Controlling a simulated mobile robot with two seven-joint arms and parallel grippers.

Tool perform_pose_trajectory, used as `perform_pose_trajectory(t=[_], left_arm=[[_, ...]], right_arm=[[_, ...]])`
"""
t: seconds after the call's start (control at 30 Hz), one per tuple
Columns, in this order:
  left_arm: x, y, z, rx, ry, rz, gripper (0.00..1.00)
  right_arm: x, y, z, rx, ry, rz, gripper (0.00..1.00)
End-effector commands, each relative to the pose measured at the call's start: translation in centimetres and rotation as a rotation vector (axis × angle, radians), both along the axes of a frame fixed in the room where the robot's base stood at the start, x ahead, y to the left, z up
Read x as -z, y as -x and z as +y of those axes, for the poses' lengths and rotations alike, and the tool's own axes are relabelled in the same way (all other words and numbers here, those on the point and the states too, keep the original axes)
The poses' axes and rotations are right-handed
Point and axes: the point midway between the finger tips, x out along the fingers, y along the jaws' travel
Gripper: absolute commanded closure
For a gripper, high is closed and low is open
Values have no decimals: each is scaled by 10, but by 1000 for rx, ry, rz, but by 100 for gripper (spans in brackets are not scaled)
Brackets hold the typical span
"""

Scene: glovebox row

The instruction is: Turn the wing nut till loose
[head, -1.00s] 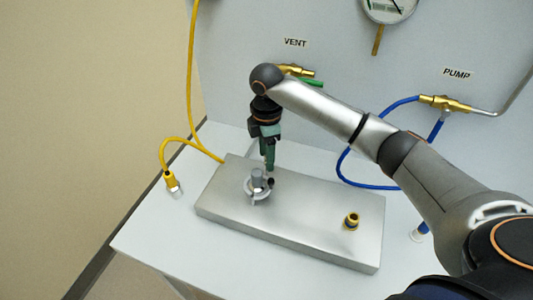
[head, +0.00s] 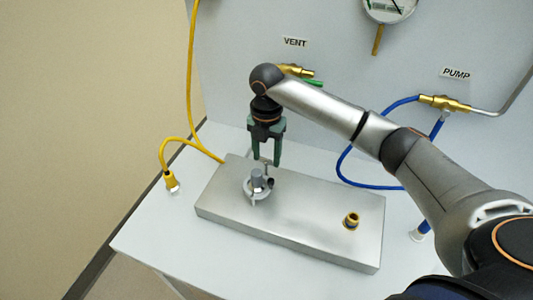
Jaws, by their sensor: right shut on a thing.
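The wing nut (head: 267,165) shows as a small grey piece at the back of a round clamp (head: 250,192). The clamp sits around a grey fitting (head: 257,178) on the left part of the metal block. My right gripper (head: 267,164) points down from above, with one finger on each side of the wing nut, and is shut on it. The fingers partly cover the nut, and its threads are too small to make out. My left gripper is not in view.
The metal block (head: 300,217) lies on a white bench (head: 160,236). A brass fitting (head: 351,220) stands on its right part. A yellow hose (head: 190,90) hangs at left with its end (head: 171,182) beside the block. A blue hose (head: 347,160) curves behind my right arm.

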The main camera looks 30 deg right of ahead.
Motion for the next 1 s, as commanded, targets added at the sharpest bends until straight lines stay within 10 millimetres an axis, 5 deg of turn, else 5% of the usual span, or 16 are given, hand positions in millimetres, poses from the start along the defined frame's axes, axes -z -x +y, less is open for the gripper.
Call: perform_pose_trajectory(t=[0.73, 0.77, 1.0], left_arm=[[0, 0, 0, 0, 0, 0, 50], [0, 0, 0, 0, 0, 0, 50], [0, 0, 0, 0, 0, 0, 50]], right_arm=[[-2, -1, -1, -84, 1, -6, 100], [-2, -1, 0, -84, 1, -6, 42], [-1, -1, 0, -83, 0, -3, 15]])
